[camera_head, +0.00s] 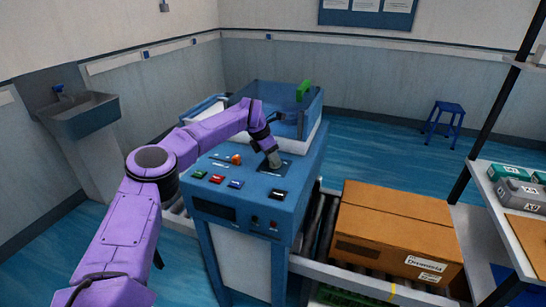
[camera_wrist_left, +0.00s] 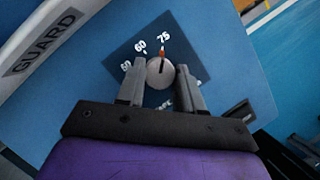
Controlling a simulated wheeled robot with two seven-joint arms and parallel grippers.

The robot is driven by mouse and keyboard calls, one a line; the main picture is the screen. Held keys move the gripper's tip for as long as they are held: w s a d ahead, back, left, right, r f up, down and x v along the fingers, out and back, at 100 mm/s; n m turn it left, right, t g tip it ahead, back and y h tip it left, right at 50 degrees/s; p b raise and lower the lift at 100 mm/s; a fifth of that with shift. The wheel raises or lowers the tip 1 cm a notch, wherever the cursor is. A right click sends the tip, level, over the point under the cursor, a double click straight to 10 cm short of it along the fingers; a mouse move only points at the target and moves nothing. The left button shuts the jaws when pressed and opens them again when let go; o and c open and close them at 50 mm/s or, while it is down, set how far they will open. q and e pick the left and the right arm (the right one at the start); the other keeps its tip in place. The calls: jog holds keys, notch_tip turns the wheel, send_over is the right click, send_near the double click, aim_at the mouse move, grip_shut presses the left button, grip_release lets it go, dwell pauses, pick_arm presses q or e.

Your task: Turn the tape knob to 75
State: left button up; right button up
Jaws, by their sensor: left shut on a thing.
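The tape knob (camera_wrist_left: 160,74) is a round pale grey knob on a dark square plate, with labels that read 60 and 75 and one at the left that is hard to read. Its orange-red pointer points up at the 75 label (camera_wrist_left: 163,37). My left gripper (camera_wrist_left: 160,68) is shut on the knob, one finger on each side. In the head view my left gripper (camera_head: 273,160) reaches down to the dark plate on top of the blue machine (camera_head: 249,193) and hides the knob there. My right gripper is not in view.
Several coloured buttons (camera_head: 217,179) and an orange-red knob (camera_head: 236,159) sit left of my gripper on the panel. A blue guard frame (camera_head: 262,90) stands behind. A cardboard box (camera_head: 395,232) lies on the conveyor at the right, beside a shelf (camera_head: 500,205).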

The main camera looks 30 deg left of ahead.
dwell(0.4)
pick_arm(q)
jog(key=o, duration=1)
jog(key=shift+s+a+r, duration=0.1)
jog(key=shift+r, duration=0.25)
jog(key=b+v, duration=0.2)
jog(key=v, duration=0.7)
jog(key=shift+a+r, duration=0.1)
jog(key=shift+r, duration=0.25)
